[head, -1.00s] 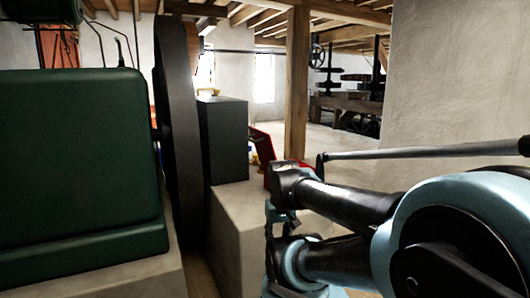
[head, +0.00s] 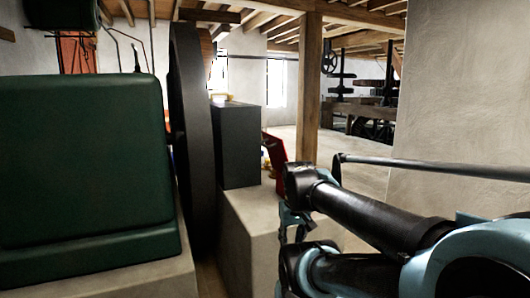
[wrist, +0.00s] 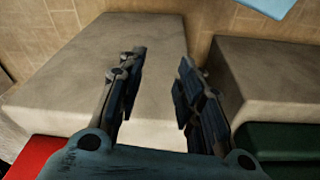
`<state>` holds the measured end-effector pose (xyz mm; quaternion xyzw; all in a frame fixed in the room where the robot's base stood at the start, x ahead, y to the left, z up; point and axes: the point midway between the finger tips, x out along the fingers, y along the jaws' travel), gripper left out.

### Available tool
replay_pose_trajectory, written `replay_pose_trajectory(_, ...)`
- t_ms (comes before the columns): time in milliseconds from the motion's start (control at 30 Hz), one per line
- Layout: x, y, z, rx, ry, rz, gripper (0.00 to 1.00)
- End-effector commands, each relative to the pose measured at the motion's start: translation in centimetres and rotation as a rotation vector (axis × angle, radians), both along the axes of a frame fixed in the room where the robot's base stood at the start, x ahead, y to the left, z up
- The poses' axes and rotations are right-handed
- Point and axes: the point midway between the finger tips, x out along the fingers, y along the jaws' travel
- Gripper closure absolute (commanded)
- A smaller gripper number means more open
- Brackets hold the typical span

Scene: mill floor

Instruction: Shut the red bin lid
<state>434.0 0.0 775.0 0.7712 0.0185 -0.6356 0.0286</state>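A red panel, which looks like the bin lid (head: 275,158), stands tilted up beyond the concrete plinth in the head view. The plinth and my arm hide its lower part and the bin's body. In the wrist view a red surface (wrist: 35,158) fills the lower left corner, beside my gripper's base; I cannot tell whether it is lid or bin. My gripper (wrist: 160,62) is open and empty, its two fingers apart above a pale concrete block. No contact with the red surface shows.
A pale concrete plinth (head: 250,225) carries a dark box (head: 236,145) beside a large dark wheel (head: 190,130). A green machine housing (head: 80,160) fills the left. A wooden post (head: 306,90) stands behind the red panel. A white wall (head: 460,90) is at right; open floor lies farther back.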

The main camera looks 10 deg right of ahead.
Motion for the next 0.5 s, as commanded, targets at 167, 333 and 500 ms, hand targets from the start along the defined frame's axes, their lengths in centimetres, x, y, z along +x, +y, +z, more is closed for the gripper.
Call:
replay_pose_trajectory(167,3.3,0.4,5.1,-0.059,0.028,0.179,1.00)
replay_pose_trajectory(333,7.1,1.0,10.4,-0.131,0.064,0.393,1.00)
replay_pose_trajectory(500,11.2,2.0,15.2,-0.198,0.104,0.603,1.00)
